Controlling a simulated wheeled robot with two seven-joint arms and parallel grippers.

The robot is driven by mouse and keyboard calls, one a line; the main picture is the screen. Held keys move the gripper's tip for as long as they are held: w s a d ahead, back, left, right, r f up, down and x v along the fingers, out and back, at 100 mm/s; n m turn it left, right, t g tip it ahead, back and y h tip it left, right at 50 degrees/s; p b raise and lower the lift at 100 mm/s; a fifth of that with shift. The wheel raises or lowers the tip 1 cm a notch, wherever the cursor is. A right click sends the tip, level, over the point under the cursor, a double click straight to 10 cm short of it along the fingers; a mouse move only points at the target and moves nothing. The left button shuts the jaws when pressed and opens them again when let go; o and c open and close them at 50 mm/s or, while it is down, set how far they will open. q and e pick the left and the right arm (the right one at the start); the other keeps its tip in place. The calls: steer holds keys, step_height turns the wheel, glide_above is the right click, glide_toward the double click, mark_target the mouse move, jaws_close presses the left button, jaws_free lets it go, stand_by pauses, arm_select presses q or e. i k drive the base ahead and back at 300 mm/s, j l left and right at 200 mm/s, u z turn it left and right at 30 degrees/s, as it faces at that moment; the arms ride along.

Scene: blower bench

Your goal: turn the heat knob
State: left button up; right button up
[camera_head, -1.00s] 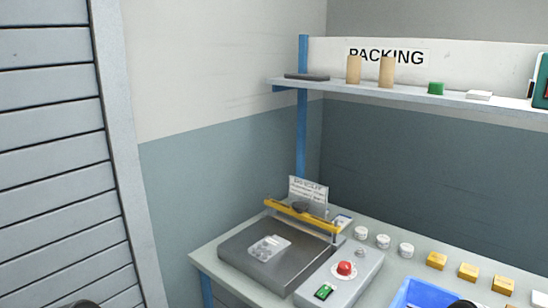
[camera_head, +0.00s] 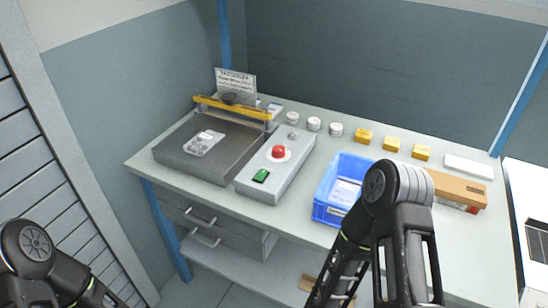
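A grey control box (camera_head: 274,170) stands on the bench, to the right of a dark metal sealer plate (camera_head: 200,160) with a yellow bar (camera_head: 232,107). A small grey knob (camera_head: 291,136) sits at the box's far end; its marking is too small to read. My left arm shows at the bottom left and my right arm at the lower right, in front of the bench. Both grippers are out of view, and nothing of mine touches the box.
A blue bin (camera_head: 327,190) stands right of the box, partly behind my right arm. A sign (camera_head: 235,86) stands behind the sealer. The bench front beside the control box is clear.

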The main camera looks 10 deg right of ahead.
mark_target(279, 152)
steer(key=i+j+z, duration=0.35)
steer(key=i+j, duration=0.4)
